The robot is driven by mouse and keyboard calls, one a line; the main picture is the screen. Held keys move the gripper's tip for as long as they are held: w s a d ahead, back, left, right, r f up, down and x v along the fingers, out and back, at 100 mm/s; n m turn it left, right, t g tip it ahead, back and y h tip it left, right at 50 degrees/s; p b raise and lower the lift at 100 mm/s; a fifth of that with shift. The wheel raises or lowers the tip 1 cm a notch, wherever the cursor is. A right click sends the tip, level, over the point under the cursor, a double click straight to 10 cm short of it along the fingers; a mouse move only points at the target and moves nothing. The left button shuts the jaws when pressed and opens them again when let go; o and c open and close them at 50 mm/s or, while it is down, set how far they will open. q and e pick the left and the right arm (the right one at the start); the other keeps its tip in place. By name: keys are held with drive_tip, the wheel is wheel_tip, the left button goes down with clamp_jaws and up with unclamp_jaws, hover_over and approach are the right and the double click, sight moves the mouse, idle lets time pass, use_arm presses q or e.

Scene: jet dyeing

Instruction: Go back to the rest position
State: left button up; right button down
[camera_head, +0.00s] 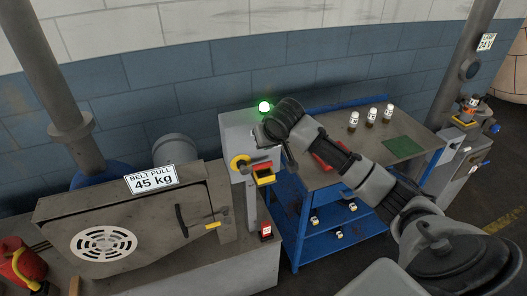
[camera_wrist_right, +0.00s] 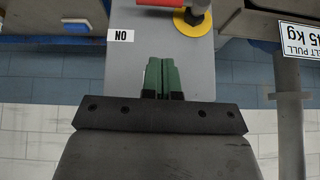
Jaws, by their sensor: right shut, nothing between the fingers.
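My right arm reaches in from the right in the head view, and its wrist (camera_head: 284,118) is in front of the grey control box (camera_head: 236,132). In the right wrist view my right gripper (camera_wrist_right: 162,64) is shut, its green fingers together with nothing between them. Behind the fingers is the grey face of the control box (camera_wrist_right: 135,65), with an upside-down ON label (camera_wrist_right: 120,36) and a yellow-ringed knob (camera_wrist_right: 192,20). I cannot tell how far the fingertips are from that face. A green lamp (camera_head: 264,107) glows on top of the box. My left gripper is not in view.
A machine with a "BELT PULL 45 kg" sign (camera_head: 151,179) stands at the left, its handle (camera_head: 182,221) jutting out. A blue-framed bench (camera_head: 412,147) under my arm carries several small bottles (camera_head: 371,117) and a green mat (camera_head: 403,146). Open floor (camera_head: 504,205) shows at the right.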

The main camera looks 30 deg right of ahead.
drive_tip(key=s+a+f+n+g+y, duration=0.1)
drive_tip(key=s+a+f+n, duration=0.3)
drive_tip(key=s+a+f, duration=0.7)
drive_tip(key=s+a+f+g, duration=0.1)
drive_tip(key=s+a, duration=0.2)
drive_tip(key=s, duration=0.8)
drive_tip(key=s+a+f+g, duration=0.1)
drive_tip(key=s+a+f, duration=0.15)
drive_tip(key=s, duration=0.85)
wheel_tip(320, 180, down, 28)
drive_tip(key=n+g+b, duration=0.1)
drive_tip(key=b, duration=0.4)
drive_tip(key=s+d+f+g+b, duration=0.1)
drive_tip(key=s+d+f+b, duration=0.1)
drive_tip(key=s+f, duration=1.5)
wheel_tip(320, 180, down, 4)
drive_tip(key=shift+f+g+b, duration=0.15)
drive_tip(key=shift+g+b, duration=0.15)
drive_tip(key=shift+b, duration=0.4)
